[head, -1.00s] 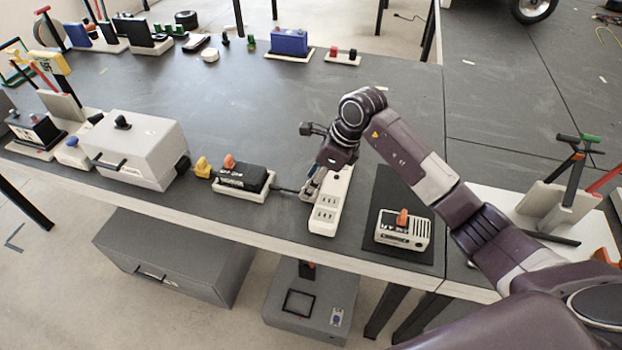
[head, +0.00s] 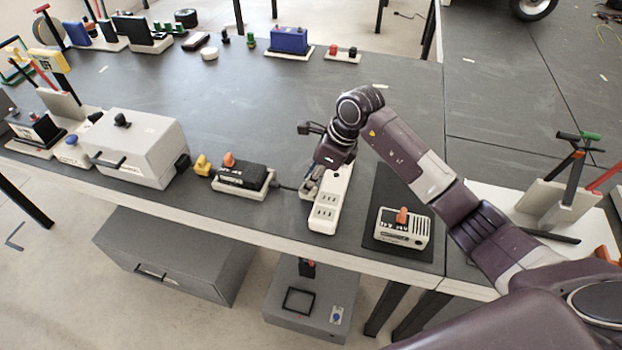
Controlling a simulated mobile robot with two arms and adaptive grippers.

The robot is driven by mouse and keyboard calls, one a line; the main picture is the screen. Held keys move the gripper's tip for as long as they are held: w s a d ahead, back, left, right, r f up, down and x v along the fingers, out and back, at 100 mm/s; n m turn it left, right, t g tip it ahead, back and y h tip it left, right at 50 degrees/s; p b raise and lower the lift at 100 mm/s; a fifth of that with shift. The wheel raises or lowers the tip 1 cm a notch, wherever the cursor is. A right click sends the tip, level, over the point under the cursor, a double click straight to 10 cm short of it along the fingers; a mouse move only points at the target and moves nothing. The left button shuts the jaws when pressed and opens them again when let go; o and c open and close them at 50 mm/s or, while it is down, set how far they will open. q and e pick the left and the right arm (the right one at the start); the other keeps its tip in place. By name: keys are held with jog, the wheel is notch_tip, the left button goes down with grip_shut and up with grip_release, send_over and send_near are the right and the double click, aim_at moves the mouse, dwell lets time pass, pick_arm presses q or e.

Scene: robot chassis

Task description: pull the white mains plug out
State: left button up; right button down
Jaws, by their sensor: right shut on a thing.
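A white power strip (head: 325,212) lies on the dark workbench, with rows of sockets on top. My right gripper (head: 309,189) is shut at the strip's left side, low over the bench. The white mains plug is mostly hidden by the fingers, and I cannot tell whether its pins are in a socket. A dark cable (head: 287,187) runs from the gripper left to a black box on a white base (head: 244,176) with an orange knob. My left gripper is not in view.
A white device with an orange knob (head: 403,228) sits on a black mat to the right of the strip. A large grey box (head: 135,148) stands at left.

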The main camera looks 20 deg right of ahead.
aim_at(313, 190)
jog(key=w+a, duration=0.1)
jog(key=w+a+b, duration=0.1)
jog(key=a, duration=0.1)
jog(key=shift+r, duration=0.1)
jog(key=c, duration=1.6)
grip_release()
jog(key=shift+a, duration=0.15)
jog(key=v, duration=1.1)
jog(key=shift+d+r, duration=0.25)
jog(key=shift+r, duration=0.1)
jog(key=shift+s, duration=0.15)
